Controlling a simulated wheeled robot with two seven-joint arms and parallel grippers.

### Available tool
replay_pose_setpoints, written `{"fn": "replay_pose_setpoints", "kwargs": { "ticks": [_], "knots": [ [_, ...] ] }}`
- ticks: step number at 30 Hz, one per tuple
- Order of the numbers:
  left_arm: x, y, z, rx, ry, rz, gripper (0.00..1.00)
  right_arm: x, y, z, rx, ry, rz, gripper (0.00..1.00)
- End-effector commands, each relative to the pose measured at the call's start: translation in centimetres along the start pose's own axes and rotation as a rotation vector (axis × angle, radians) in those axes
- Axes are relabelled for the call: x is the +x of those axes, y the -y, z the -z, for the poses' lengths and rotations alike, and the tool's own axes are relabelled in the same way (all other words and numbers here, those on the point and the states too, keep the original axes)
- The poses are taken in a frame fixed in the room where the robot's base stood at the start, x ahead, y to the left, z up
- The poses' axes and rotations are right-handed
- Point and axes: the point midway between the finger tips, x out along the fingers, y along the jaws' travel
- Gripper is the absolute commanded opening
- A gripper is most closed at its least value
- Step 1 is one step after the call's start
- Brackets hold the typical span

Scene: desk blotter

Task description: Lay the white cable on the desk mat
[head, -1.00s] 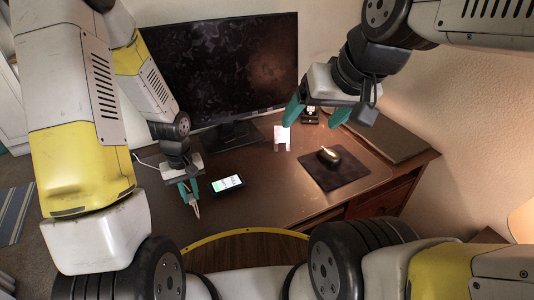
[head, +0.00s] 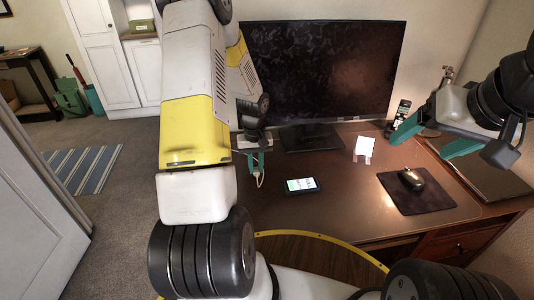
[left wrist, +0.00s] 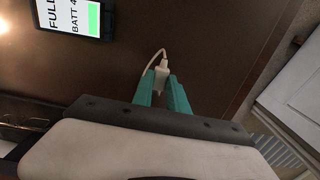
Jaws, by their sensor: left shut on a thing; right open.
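The white cable (left wrist: 147,61) shows in the left wrist view, running from a white plug (left wrist: 160,76) between my left fingers. My left gripper (left wrist: 164,88) is shut on this plug end. In the head view, my left gripper (head: 256,162) is at the desk's left side, left of the phone, with a short piece of cable (head: 260,179) hanging below its fingers. The rest of the cable is hidden. A dark mat (head: 415,198) lies on the right of the desk, under a mouse. My right gripper (head: 432,139) is open and empty above the desk's back right.
A phone (head: 301,185) with a lit screen lies mid-desk. A monitor (head: 322,75) stands behind, with a white card (head: 363,149) to the right of its foot. A dark flat item (head: 488,182) lies far right. The desk (head: 345,210) is clear between phone and mat.

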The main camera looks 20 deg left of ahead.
Motion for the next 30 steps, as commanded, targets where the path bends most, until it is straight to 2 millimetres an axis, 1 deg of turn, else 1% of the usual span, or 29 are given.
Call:
{"fn": "replay_pose_setpoints", "kwargs": {
  "ticks": [1,3,10,13,16,27,28,30],
  "knots": [
    [0.1,0.2,0.9,-0.002,0.000,-0.001,0.00,0.0,0.0,0.0,0.000,0.000,0.000,0.80],
    [0.2,0.3,1.6,0.000,0.000,-0.001,0.00,0.0,0.0,0.0,0.000,0.000,0.000,0.80],
    [0.4,0.7,3.2,0.000,0.001,-0.001,0.00,0.0,0.0,0.0,0.000,0.000,0.000,0.80],
    [2.2,0.6,2.9,0.003,0.005,0.000,0.00,0.0,0.0,0.0,0.000,0.000,0.000,0.80],
    [3.6,0.6,3.0,0.003,0.003,0.000,0.00,0.0,0.0,0.0,0.000,0.000,0.000,0.80],
    [4.0,0.6,3.0,0.002,0.001,0.000,0.00,0.0,0.0,0.0,0.000,0.000,0.000,0.80],
    [4.1,0.7,3.0,0.002,0.001,0.000,0.21,0.0,0.0,0.0,0.000,0.000,0.000,0.80],
    [4.0,0.7,3.0,0.001,0.000,0.000,0.34,0.0,0.0,0.0,0.000,0.000,0.000,0.80]
  ]
}}
